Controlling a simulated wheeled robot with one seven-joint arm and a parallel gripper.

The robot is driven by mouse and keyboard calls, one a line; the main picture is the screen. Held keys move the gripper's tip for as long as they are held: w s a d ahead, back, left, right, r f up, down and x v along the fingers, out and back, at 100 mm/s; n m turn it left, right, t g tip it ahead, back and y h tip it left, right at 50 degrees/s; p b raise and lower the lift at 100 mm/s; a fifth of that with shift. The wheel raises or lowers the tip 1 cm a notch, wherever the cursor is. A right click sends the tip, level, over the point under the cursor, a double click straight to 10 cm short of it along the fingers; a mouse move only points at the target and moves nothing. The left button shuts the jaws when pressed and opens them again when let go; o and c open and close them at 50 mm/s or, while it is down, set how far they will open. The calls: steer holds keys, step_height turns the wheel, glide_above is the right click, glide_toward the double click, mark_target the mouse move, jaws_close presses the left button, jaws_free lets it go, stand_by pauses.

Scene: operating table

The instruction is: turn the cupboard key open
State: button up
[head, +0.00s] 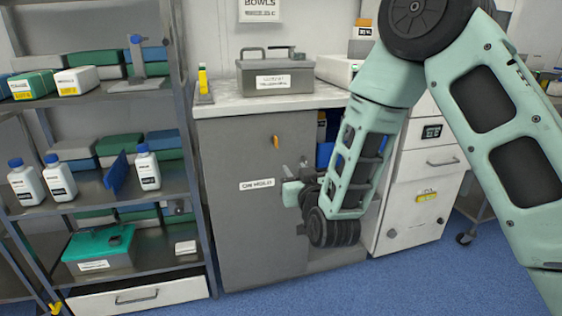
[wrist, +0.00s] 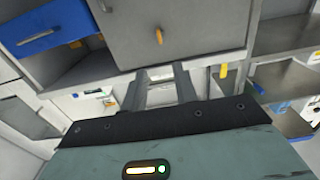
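The cupboard key (head: 276,141) is small and orange and sits on the upper right part of the grey cupboard door (head: 228,160). In the wrist view the key (wrist: 159,36) stands out from the door (wrist: 190,30), beyond my fingertips. My gripper (head: 290,184) is in front of the door's right side, below the key and apart from it. In the wrist view the two fingers of my gripper (wrist: 162,80) are spread with nothing seen between them.
A label (head: 257,184) is on the door. Right of the door is an open compartment with blue items (head: 324,153), partly hidden by my arm. A metal box (head: 275,76) stands on the worktop (head: 230,103). A loaded shelf rack (head: 185,130) stands left; white drawers (head: 420,180) stand right.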

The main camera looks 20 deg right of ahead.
mark_target(277, 143)
steer(key=w+b, duration=0.1)
steer(key=w, duration=1.6)
steer(key=shift+w, duration=0.15)
jaws_close()
